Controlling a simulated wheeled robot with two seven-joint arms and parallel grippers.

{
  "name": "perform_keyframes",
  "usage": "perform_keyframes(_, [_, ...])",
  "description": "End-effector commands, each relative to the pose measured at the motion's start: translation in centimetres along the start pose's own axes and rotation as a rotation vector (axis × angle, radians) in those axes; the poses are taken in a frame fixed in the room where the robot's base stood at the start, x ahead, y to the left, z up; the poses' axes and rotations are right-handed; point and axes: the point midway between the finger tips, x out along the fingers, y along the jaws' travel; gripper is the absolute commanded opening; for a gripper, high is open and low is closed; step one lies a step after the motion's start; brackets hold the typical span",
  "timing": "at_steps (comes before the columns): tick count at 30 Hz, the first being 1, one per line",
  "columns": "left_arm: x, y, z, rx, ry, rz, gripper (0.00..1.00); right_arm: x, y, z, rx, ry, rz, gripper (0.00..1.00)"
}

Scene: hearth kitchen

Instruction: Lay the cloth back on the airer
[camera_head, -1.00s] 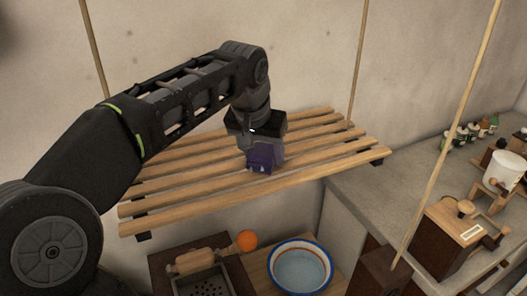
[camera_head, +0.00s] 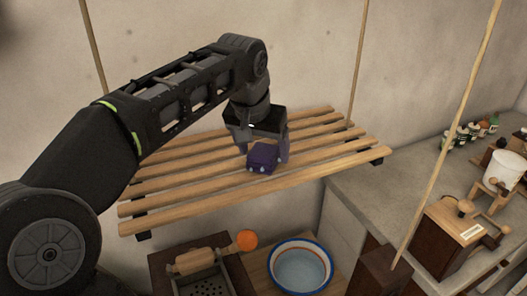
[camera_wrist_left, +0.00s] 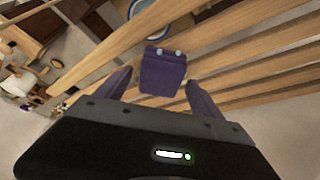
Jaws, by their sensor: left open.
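The folded purple cloth (camera_head: 263,158) lies on the wooden slats of the hanging airer (camera_head: 175,204), near its middle. In the left wrist view the cloth (camera_wrist_left: 163,72) shows as a small dark purple bundle with two pale spots at one end. My left gripper (camera_head: 262,146) is directly above the cloth with its fingers spread to either side. In the left wrist view the left gripper (camera_wrist_left: 158,88) is open, with gaps between its fingers and the cloth. My right gripper is not in view.
Cords (camera_head: 358,70) hold the airer in front of the wall. Below it are a bowl with a blue and orange rim (camera_head: 300,268), an orange ball (camera_head: 246,240) and a grater-like box (camera_head: 205,284). A grey counter (camera_head: 400,170) with jars and a white pot (camera_head: 504,168) stands right.

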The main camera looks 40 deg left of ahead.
Motion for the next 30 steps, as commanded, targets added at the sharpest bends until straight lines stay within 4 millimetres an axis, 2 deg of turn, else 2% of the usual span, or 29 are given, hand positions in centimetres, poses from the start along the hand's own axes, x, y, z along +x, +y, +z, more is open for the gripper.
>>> perform_keyframes(6, [-4.0, 0.0, 0.0, 0.0, 0.005, 0.002, 0.77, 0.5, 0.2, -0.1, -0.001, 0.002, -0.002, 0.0])
perform_keyframes(10, [-7.6, -0.1, -0.3, -0.001, 0.002, 0.0, 0.77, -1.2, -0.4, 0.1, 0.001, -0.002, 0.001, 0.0])
perform_keyframes(15, [-10.1, -0.1, -0.2, -0.002, 0.0, -0.001, 0.77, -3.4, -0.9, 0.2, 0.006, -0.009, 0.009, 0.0])
perform_keyframes(21, [-11.0, 0.0, 0.0, 0.0, 0.0, 0.0, 0.77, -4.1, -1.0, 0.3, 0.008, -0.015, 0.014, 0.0])
perform_keyframes(30, [-10.9, 0.0, 0.1, 0.0, 0.0, 0.0, 0.77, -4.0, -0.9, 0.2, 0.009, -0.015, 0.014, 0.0])
